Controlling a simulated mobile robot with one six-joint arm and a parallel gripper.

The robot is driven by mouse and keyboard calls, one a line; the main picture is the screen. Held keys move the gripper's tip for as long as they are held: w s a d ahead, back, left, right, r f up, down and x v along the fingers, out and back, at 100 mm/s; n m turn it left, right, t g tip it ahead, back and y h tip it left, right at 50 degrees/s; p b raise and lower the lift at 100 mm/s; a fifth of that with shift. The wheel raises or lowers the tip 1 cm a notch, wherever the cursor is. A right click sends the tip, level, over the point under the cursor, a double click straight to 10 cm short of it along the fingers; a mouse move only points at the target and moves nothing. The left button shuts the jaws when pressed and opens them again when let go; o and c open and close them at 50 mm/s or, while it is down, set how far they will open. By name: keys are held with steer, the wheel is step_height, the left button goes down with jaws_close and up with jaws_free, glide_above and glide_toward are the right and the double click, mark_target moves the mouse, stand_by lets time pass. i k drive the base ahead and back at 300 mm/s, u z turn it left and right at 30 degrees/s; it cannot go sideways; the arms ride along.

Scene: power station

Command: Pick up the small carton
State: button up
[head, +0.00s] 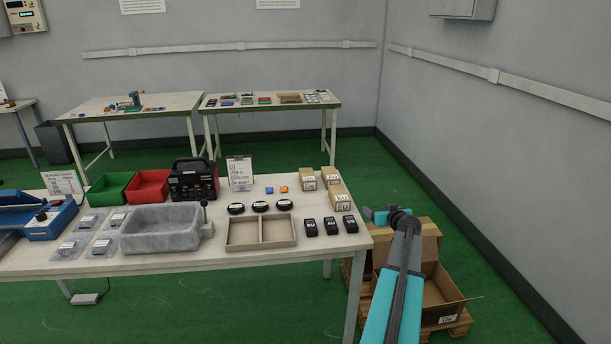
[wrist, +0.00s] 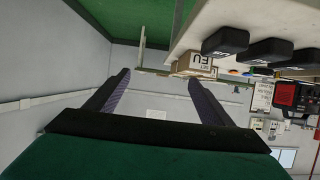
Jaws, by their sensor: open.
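Several small brown cartons with white labels stand at the right end of the near table in the head view; one is at the table's right edge (head: 342,203), with others behind it (head: 308,183). In the upside-down wrist view a labelled small carton (wrist: 198,66) shows at the table edge, just beyond the right-hand finger in the picture. My gripper (wrist: 160,88) is open, with nothing between its fingers. In the head view my arm reaches past the table's right end, and my gripper is small and partly hidden by the arm, to the right of the cartons and apart from them.
Black boxes (head: 331,226) stand in front of the cartons, beside a divided tray (head: 232,237). Blue and orange blocks (head: 283,189) lie behind black round items. A large open carton (head: 450,299) sits on a pallet right of the table, under my arm.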

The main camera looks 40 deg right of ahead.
mark_target(308, 181)
steer(key=i, duration=1.25)
steer(key=u, duration=0.05)
